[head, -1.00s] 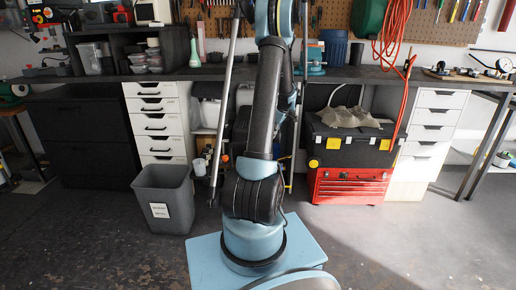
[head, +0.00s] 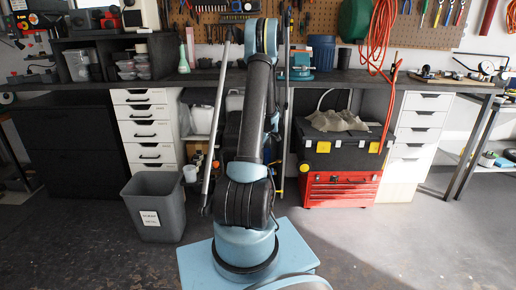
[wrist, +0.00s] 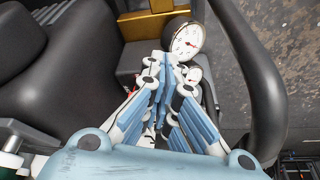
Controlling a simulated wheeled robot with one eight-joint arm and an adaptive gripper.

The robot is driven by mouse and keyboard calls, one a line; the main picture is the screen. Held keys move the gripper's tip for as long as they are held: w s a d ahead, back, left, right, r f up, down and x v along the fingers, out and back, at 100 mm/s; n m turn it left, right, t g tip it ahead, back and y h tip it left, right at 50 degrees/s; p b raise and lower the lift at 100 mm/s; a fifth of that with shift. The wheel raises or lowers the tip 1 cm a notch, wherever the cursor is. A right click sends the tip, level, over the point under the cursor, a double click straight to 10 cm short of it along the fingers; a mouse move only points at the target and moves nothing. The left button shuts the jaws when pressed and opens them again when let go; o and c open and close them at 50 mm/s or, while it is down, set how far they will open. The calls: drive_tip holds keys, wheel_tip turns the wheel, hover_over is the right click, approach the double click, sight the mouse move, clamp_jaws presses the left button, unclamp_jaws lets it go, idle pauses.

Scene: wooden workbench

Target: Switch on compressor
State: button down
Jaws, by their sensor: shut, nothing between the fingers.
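In the wrist view my gripper (wrist: 166,68) has its blue and white linked fingers close together with nothing held. Its tips are close to a round white-faced pressure gauge (wrist: 187,41) with a red needle. A second, smaller gauge (wrist: 195,75) shows partly behind the right finger. The gauges appear to belong to the compressor, whose dark rounded body (wrist: 65,75) fills the left side. I cannot tell whether the tips touch anything. The fingers and wrist hide much of the area below the gauges, and no switch can be made out. In the head view my gripper is out of sight.
A thick black curved bar (wrist: 270,75) runs close to the right of the fingers. A yellow-gold part (wrist: 146,24) lies beyond. In the head view, a grey bin (head: 157,205) and a red toolbox (head: 342,190) stand before the workbench (head: 345,75).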

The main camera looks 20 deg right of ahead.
drive_tip(key=shift+w+a+f, duration=0.15)
drive_tip(key=shift+w+a, duration=0.6)
drive_tip(key=shift+w+a+f, duration=0.15)
drive_tip(key=shift+w+a, duration=0.6)
drive_tip(key=shift+s+d, duration=0.1)
drive_tip(key=shift+d, duration=0.05)
